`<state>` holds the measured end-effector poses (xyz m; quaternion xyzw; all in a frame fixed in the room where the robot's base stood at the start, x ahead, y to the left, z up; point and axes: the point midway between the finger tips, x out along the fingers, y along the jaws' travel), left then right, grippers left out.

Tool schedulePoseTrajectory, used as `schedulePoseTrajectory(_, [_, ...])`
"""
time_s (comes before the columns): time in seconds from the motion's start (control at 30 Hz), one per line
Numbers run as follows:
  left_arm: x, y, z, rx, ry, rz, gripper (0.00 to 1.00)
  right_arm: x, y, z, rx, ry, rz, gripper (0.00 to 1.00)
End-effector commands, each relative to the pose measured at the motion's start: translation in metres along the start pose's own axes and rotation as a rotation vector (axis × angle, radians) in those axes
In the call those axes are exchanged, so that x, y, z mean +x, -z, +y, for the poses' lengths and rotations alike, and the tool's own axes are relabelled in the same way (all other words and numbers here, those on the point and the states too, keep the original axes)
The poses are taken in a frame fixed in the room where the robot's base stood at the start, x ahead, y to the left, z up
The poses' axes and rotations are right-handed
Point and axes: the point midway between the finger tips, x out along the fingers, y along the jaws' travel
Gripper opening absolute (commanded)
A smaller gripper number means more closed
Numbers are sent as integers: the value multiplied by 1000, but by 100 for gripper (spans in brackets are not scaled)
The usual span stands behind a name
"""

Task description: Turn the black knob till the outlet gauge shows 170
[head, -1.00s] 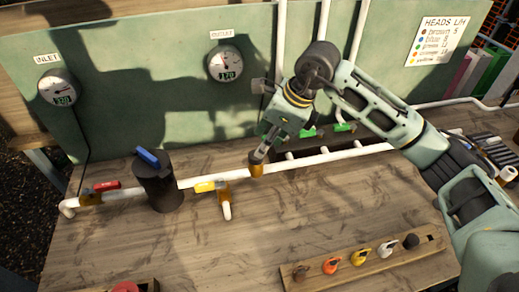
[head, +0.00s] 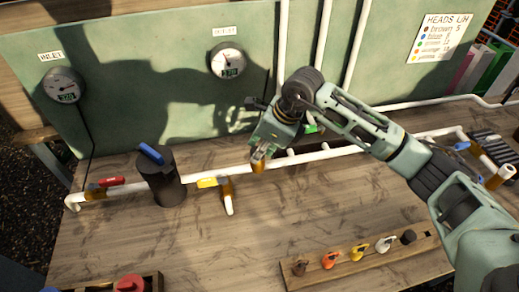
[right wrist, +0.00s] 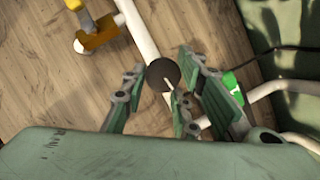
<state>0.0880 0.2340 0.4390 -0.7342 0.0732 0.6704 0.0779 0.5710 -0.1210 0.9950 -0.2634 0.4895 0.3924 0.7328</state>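The black knob (right wrist: 163,75) shows in the right wrist view as a dark round cap with a pale pointer line, on the white pipe. In the head view my right gripper hides it, above a brass body (head: 258,164). My right gripper (head: 260,151) points down over the knob. In the right wrist view its fingers (right wrist: 160,88) are apart on either side of the knob; I see no clear contact. The outlet gauge (head: 228,61) is on the green panel; its green digits are too blurred to read surely. My left gripper is not in view.
The inlet gauge (head: 63,86) hangs at the left. A red-handled valve (head: 107,183), a black cylinder with a blue lever (head: 163,178) and a yellow-handled valve (head: 213,182) sit along the pipe. A wooden rack (head: 350,264) holds several coloured heads in front.

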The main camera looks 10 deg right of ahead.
Motion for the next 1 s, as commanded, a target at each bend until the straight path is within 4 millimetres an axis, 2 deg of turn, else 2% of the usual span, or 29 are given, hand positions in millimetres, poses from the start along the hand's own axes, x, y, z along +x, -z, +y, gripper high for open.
schedulePoseTrajectory(0.03, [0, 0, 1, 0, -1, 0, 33, 0, -1, 3, -3, -6, -1, 14])
schedulePoseTrajectory(0.2, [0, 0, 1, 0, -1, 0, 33, 1, -1, 4, -4, -8, -2, 1])
schedulePoseTrajectory(0.47, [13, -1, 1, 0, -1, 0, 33, 3, -1, 5, 71, 23, -1, 1])
schedulePoseTrajectory(0.8, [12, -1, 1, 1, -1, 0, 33, 1, -3, 6, 89, 27, -2, 1])
schedulePoseTrajectory(0.83, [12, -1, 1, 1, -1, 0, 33, 2, -3, 6, 89, 27, -2, 30])
schedulePoseTrajectory(0.97, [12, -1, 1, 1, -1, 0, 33, 1, -3, 6, 89, 28, -3, 40])
schedulePoseTrajectory(1.0, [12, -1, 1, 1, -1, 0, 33, 1, -3, 6, 89, 28, -3, 40])
